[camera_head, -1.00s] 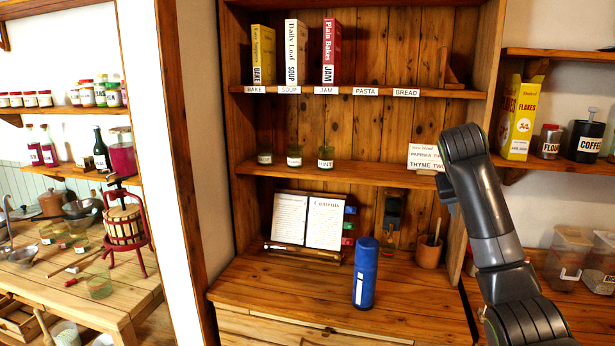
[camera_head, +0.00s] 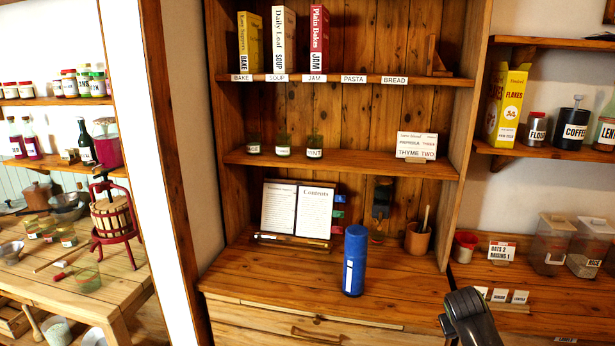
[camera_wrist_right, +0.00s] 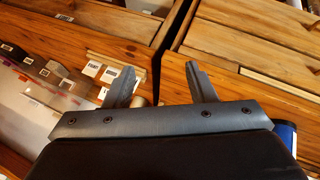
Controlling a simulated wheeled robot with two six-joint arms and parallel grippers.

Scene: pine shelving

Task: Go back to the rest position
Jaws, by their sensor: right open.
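My right arm (camera_head: 470,318) shows only at the bottom right of the head view, in front of the counter's edge. In the right wrist view my right gripper (camera_wrist_right: 168,85) is open. Its two fingers are well apart with nothing between them, and wooden counter and drawer fronts lie beyond. My left gripper is in neither view.
A blue cylinder (camera_head: 355,260) stands upright on the counter (camera_head: 270,285), near an open book (camera_head: 297,210) on a stand. A wooden cup (camera_head: 417,238) stands to its right. Shelves above hold books, small jars and a card (camera_head: 416,146). Clear bins (camera_head: 550,243) stand at right.

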